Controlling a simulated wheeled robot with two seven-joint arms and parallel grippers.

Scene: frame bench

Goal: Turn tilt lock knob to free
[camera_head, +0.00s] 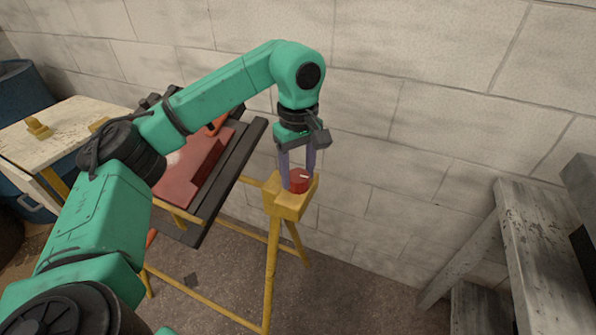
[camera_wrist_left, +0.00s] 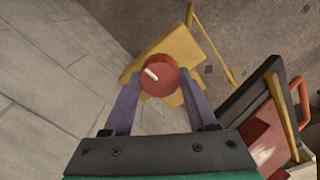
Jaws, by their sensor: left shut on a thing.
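The tilt lock knob (camera_head: 299,182) is round and red with a white pointer mark. It sits on top of a yellow bracket (camera_head: 288,204) at the right end of the yellow stand. My left gripper (camera_head: 297,176) comes down from above with its two purple fingers on either side of the knob, shut on it. In the left wrist view the knob (camera_wrist_left: 160,75) lies between the fingertips of my left gripper (camera_wrist_left: 161,82), its white mark pointing to the upper left. My right gripper is in neither view.
A tilted dark frame with a red panel (camera_head: 203,165) is on the yellow stand (camera_head: 272,262), left of the knob. A worn pale table (camera_head: 60,130) is at the far left. A grey wooden bench (camera_head: 540,265) stands at the right. A block wall (camera_head: 430,110) runs close behind.

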